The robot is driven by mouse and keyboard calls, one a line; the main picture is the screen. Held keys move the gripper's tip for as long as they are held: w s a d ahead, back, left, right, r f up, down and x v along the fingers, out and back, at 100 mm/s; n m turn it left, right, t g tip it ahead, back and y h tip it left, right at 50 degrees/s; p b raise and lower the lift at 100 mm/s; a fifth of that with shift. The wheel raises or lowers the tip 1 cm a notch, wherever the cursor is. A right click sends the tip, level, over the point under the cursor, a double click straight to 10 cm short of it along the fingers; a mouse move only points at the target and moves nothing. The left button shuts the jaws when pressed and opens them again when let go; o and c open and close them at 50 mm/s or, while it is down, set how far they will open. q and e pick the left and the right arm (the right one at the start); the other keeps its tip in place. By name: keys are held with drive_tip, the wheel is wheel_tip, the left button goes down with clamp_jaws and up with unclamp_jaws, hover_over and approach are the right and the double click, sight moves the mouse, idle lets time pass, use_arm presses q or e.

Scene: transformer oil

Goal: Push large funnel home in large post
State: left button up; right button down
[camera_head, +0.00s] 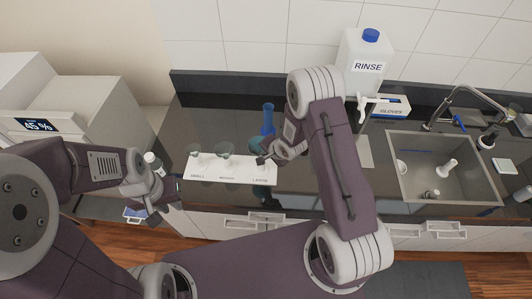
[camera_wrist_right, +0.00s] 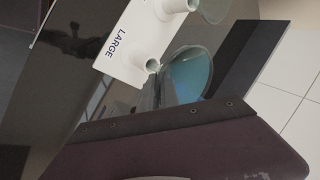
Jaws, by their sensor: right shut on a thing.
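The white rack board (camera_head: 225,174) lies on the dark counter, printed SMALL, MEDIUM and LARGE. My right gripper (camera_head: 262,158) is at its LARGE end, shut on the large funnel, which it mostly hides in the head view. In the right wrist view the clear, bluish large funnel (camera_wrist_right: 190,74) is close beside the white large post (camera_wrist_right: 152,66), near the LARGE print. How its stem sits on the post is hidden. Smaller clear funnels stand at the small post (camera_head: 195,150) and medium post (camera_head: 225,150). My left gripper (camera_head: 165,207) looks open and empty, left of the board.
A blue cylinder (camera_head: 268,120) stands behind the board's LARGE end. A RINSE jug (camera_head: 366,62) and glove box (camera_head: 391,106) stand at the back. A sink (camera_head: 440,165) is at right. A small white bottle (camera_head: 152,162) stands near my left arm.

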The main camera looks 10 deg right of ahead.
drive_tip(key=shift+f+b, duration=1.1)
drive_tip(key=shift+f, duration=0.45)
drive_tip(key=c, duration=1.5)
unclamp_jaws()
drive_tip(key=shift+r, duration=0.1)
drive_tip(key=b+v, duration=0.1)
drive_tip(key=v, duration=0.8)
drive_tip(key=shift+d, duration=0.1)
